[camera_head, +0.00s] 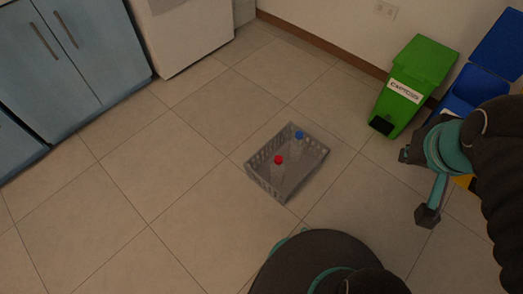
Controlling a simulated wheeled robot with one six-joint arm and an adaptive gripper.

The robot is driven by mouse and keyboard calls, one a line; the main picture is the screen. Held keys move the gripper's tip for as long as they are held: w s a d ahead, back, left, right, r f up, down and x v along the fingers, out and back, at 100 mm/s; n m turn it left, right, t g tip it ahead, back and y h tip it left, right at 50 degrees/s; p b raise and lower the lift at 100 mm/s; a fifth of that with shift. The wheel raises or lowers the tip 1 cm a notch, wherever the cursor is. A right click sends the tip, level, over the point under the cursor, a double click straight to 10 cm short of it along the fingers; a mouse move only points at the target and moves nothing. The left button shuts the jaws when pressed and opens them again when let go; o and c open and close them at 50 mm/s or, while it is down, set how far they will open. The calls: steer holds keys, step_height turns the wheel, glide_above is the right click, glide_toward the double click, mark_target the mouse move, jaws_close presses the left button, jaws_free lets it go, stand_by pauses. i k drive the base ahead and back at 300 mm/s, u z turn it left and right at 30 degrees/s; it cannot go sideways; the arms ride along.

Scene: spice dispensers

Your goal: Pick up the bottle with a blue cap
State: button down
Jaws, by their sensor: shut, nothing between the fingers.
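A clear bottle with a blue cap (299,135) stands in a grey basket (263,183) on the floor. A second clear bottle, with a red cap (278,160), stands in front of it and to its left. The bottle bodies are faint against the grey. My gripper (428,216) shows as a small dark end on my arm at the right, well apart from the basket. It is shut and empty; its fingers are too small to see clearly.
A green bin (416,75) and a blue bin (487,75) stand at the back right by the wall. Blue cabinets (60,60) and a white appliance (185,30) line the back left. The tiled floor (160,170) around the basket is clear. My base shows at the bottom.

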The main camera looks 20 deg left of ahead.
mark_target(296, 145)
steer(key=u, duration=2.65)
steer(key=i, duration=2.35)
steer(key=z, duration=3.05)
